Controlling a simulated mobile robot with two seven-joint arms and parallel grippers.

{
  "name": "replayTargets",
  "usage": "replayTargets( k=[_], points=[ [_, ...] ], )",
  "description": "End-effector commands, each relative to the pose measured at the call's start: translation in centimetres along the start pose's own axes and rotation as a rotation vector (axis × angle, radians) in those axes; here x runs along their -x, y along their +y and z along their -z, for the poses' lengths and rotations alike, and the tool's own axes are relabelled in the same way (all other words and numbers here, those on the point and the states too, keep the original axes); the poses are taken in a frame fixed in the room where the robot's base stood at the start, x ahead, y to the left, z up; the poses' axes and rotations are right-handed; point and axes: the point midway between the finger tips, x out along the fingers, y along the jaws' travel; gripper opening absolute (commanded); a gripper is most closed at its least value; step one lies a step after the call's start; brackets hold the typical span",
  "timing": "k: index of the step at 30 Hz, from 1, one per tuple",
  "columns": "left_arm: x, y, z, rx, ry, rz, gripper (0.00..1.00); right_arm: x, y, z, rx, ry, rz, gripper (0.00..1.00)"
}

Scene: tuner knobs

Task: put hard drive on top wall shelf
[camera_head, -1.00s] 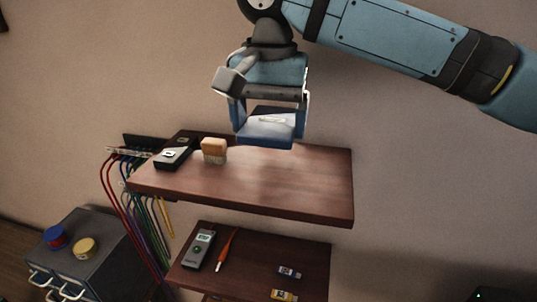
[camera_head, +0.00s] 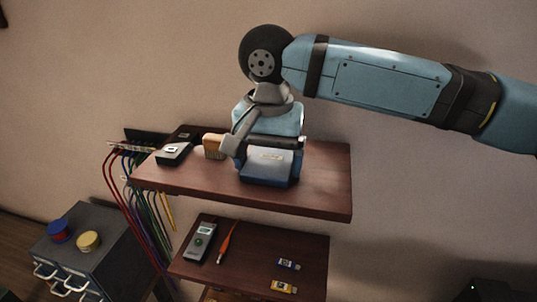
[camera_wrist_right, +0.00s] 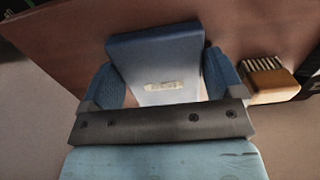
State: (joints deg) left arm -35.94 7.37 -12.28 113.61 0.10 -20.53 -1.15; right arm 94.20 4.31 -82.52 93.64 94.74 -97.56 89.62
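The hard drive (camera_head: 268,167) is a blue and silver box with a pale label. My right gripper (camera_head: 268,150) is shut on it, and in the right wrist view the drive (camera_wrist_right: 155,62) sits between the two blue fingers. The drive is at the top wall shelf (camera_head: 325,190), a brown wooden board, right of the brush. Its underside is hidden, so I cannot tell whether it touches the board. My left gripper is not in view.
A wooden brush (camera_head: 212,147) stands close left of the gripper, with a dark device (camera_head: 174,153) beyond it. Shelf space right of the drive is clear. A lower shelf (camera_head: 255,262) holds a grey meter (camera_head: 200,242) and small items. Coloured cables hang at left.

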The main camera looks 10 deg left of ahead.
Motion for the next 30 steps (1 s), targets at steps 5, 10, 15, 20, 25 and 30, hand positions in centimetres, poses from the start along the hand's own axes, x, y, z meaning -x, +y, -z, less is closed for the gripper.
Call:
replayTargets(
  k=[5,10,15,20,25,30],
  points=[
    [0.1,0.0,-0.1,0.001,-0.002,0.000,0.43,0.1,0.0,0.0,0.000,0.001,0.000,1.00],
    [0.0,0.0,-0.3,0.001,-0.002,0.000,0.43,0.3,0.0,0.0,0.000,0.002,0.001,1.00],
    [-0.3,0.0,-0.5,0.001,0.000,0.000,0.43,2.4,0.0,0.1,-0.001,0.003,0.002,1.00],
    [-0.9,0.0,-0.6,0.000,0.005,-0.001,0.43,5.9,-0.1,0.0,-0.001,0.003,0.002,1.00],
    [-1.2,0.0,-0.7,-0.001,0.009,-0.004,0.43,9.4,-0.1,0.0,-0.001,0.002,0.002,1.00],
    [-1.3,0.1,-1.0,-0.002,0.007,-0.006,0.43,11.6,0.0,0.1,-0.002,0.002,0.001,1.00]
  ],
)
